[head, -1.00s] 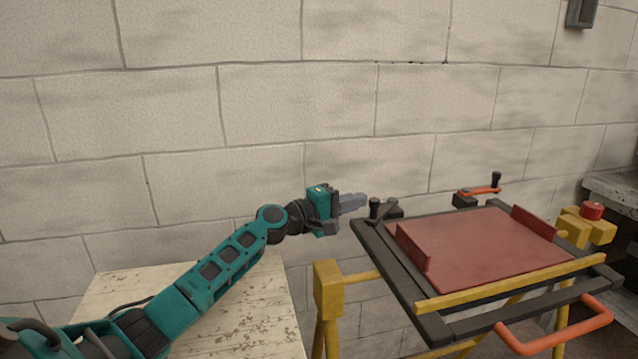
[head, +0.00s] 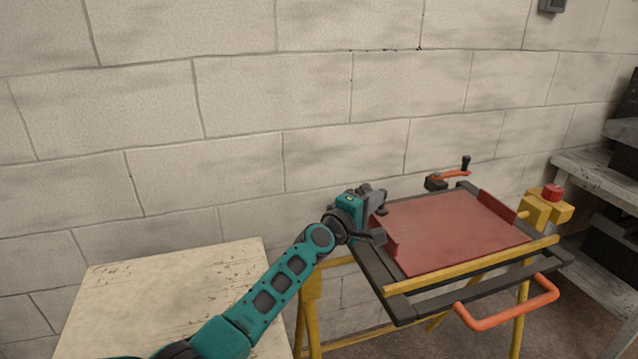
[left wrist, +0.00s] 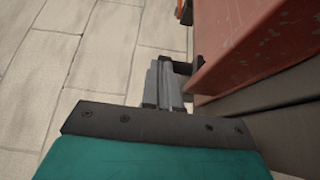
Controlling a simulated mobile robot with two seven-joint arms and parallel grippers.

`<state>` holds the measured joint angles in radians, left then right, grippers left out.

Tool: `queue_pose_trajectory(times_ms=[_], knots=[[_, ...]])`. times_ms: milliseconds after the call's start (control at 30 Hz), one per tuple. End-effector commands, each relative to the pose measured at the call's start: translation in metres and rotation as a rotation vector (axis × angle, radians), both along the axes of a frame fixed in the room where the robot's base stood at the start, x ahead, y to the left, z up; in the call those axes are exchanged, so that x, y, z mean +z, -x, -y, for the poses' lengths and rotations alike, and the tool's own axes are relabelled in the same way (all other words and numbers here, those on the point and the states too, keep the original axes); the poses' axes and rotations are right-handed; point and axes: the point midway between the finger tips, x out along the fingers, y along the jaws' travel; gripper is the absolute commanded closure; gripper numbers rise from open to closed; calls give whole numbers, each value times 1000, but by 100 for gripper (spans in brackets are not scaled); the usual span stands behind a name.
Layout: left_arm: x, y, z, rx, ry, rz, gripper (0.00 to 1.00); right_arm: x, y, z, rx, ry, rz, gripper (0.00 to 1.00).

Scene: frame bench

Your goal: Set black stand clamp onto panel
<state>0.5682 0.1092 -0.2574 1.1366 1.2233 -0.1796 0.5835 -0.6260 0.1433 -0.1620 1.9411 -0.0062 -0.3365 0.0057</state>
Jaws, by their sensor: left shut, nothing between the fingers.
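The red panel (head: 455,232) lies on the dark stand frame (head: 408,308), with raised red edges at its left and right. My left gripper (head: 376,193) is at the frame's back left corner, beside the panel's left edge. Its grey fingers are shut and empty; they also show in the left wrist view (left wrist: 164,84). The black stand clamp is at this corner, mostly hidden behind the gripper in the head view. A dark part, probably of this clamp (left wrist: 187,66), shows by the fingertips in the left wrist view; contact and lever position cannot be told. My right gripper is not in view.
A second clamp with an orange lever (head: 452,174) sits at the frame's back. An orange handle (head: 510,310) juts out in front. Yellow legs carry the stand. A pale, bare table (head: 165,295) stands left, shelves (head: 595,180) right, and a block wall behind.

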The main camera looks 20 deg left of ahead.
Motion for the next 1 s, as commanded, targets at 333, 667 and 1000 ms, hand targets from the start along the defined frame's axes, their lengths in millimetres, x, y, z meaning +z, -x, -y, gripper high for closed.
queue_pose_trajectory(times_ms=[333, 667, 1000], knots=[[0, -5, 12, 0, 1, 0, 100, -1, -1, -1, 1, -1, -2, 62], [0, -5, 12, -1, 1, 0, 100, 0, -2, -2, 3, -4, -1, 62], [0, -4, 13, -1, 1, 0, 100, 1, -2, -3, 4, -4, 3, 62]])
